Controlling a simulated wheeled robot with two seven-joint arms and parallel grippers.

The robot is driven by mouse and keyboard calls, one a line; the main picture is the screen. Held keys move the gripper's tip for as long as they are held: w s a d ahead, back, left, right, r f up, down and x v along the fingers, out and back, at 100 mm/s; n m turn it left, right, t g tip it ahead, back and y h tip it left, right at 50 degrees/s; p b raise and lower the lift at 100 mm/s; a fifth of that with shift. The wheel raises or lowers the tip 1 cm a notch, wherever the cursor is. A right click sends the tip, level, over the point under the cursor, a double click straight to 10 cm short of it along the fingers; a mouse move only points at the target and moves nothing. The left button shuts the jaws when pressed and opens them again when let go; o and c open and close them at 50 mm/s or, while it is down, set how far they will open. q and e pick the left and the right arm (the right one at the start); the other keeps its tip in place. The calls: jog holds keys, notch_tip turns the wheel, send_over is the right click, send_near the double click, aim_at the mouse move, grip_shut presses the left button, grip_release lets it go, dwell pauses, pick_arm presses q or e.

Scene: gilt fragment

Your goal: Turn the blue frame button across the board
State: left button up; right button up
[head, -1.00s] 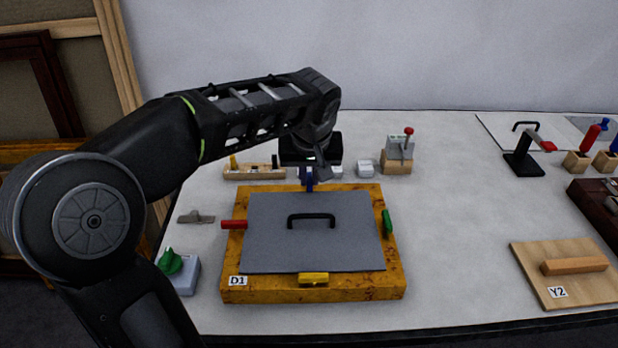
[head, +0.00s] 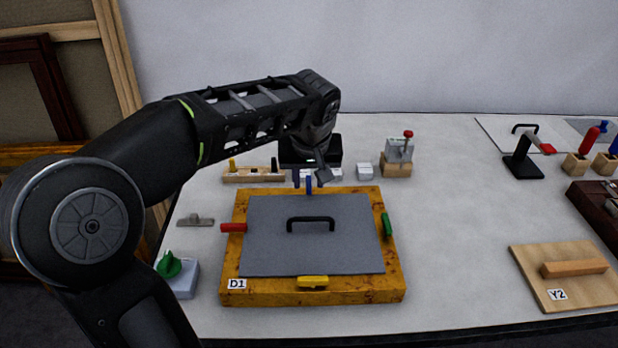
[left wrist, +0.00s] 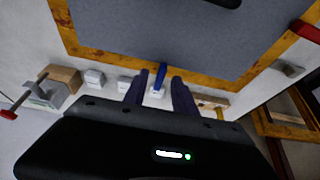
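The blue frame button (head: 309,185) is at the middle of the far rim of the yellow-brown frame (head: 390,286) and points away from the grey board (head: 345,245). It also shows in the left wrist view (left wrist: 161,74). I cannot tell if its inner end overlaps the board. My left gripper (head: 310,178) is over the far rim, its fingers spread on either side of the blue button. In the left wrist view (left wrist: 159,92) there are gaps between the button and both fingers. My right gripper is not in view.
A red button (head: 233,227) crosses the left rim. Green (head: 387,224) and yellow (head: 313,281) buttons lie on the right and near rims. A black handle (head: 310,220) rises from the board. Behind stand a peg block (head: 252,175), small white blocks (head: 365,171) and a lever switch (head: 398,155).

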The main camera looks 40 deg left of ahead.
pick_arm(q)
jog(key=v, duration=0.7)
jog(key=shift+r, duration=0.25)
jog(key=shift+s+r, duration=0.1)
jog(key=shift+s, duration=0.05)
